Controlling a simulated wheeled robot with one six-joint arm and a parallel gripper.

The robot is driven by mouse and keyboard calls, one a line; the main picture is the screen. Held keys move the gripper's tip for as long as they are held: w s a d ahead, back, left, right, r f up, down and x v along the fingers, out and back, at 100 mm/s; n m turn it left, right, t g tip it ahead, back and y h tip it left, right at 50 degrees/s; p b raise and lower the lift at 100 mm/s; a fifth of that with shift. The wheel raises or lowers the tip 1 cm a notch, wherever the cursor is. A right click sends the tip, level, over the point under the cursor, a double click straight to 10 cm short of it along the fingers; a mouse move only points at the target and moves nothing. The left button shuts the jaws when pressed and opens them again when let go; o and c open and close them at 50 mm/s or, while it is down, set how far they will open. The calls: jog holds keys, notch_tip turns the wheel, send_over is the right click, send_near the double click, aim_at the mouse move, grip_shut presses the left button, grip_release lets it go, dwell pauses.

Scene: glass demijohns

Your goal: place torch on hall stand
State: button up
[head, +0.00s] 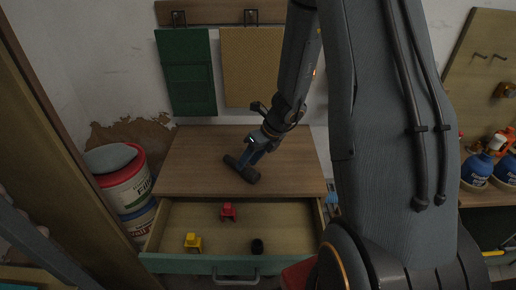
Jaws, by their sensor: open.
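A dark object that looks like the torch (238,167) lies on the wooden top of the stand (190,160), right of its middle. My gripper (254,157) is at the torch, reaching down from the upper right, with its jaws open. It covers part of the torch's surroundings, and I cannot tell whether the fingers touch it. The stand's drawer (210,264) with a green front is pulled open below the top.
The drawer holds a red piece (228,211), a yellow piece (193,242) and a black piece (257,246). Stacked buckets (124,187) stand close on the left. Blue bottles (477,167) stand on a shelf at right. The top's left half is clear.

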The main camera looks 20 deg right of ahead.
jog(key=v, duration=0.9)
jog(key=s+a+r+n+h, duration=0.1)
jog(key=s+n, duration=0.4)
jog(key=n, duration=0.5)
jog(key=s+a+r+n+g+h, duration=0.1)
jog(key=s+n, duration=0.4)
jog(key=n, duration=0.6)
jog(key=s+a+r+n+h, duration=0.2)
jog(key=s+a+r+n, duration=0.1)
jog(key=n, duration=0.8)
jog(key=shift+s+a+g, duration=0.3)
jog(key=shift+s+a, duration=0.5)
jog(key=shift+s, duration=0.15)
jog(key=shift+f, duration=0.1)
